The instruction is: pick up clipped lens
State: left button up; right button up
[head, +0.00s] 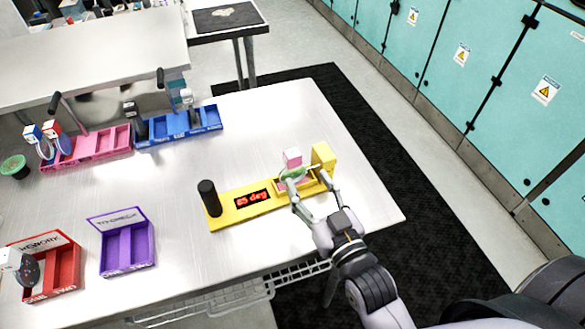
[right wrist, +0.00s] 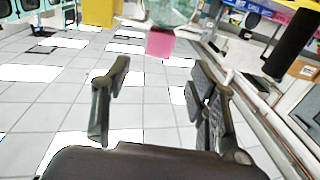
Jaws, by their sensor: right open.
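A lens with a greenish round glass (head: 291,174) and a pink-and-white block clip (head: 292,157) is at the right part of the yellow device (head: 240,213). My right gripper (head: 308,181) is open beside it, its fingers pointing at it. In the right wrist view the pink clip part (right wrist: 160,43) and the clear greenish lens (right wrist: 172,10) show just beyond the open fingers (right wrist: 160,68), with nothing between them. Exactly how the lens rests on the device is partly hidden by the fingers. My left gripper is not in view.
The yellow device has a black knob (head: 208,197) and a red display (head: 252,198). Purple (head: 127,250), red (head: 62,285), pink (head: 95,150) and blue (head: 195,128) bins stand to the left. Other clipped lenses are near the red and pink bins. The table middle (head: 180,180) is clear.

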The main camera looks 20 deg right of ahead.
aim_at(296, 161)
jog(key=w, duration=0.3)
jog(key=shift+w+a+p, duration=0.1)
jog(key=shift+a+p, duration=0.15)
jog(key=shift+p, duration=0.05)
jog(key=shift+w, duration=0.55)
jog(key=shift+w+p, duration=0.3)
jog(key=shift+p, duration=0.05)
jog(key=w+p, duration=0.1)
jog(key=w, duration=0.2)
jog(key=shift+w+a+f, duration=0.1)
jog(key=shift+w, duration=0.25)
jog(key=shift+w+f, duration=0.15)
jog(key=shift+w, duration=0.3)
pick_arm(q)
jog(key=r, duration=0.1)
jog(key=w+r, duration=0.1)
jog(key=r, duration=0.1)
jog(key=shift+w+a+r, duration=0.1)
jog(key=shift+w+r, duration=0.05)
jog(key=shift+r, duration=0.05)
pick_arm(e)
jog(key=shift+a, duration=0.1)
jog(key=shift+s, duration=0.1)
jog(key=shift+c, duration=0.6)
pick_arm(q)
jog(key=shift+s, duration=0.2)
pick_arm(e)
grip_shut()
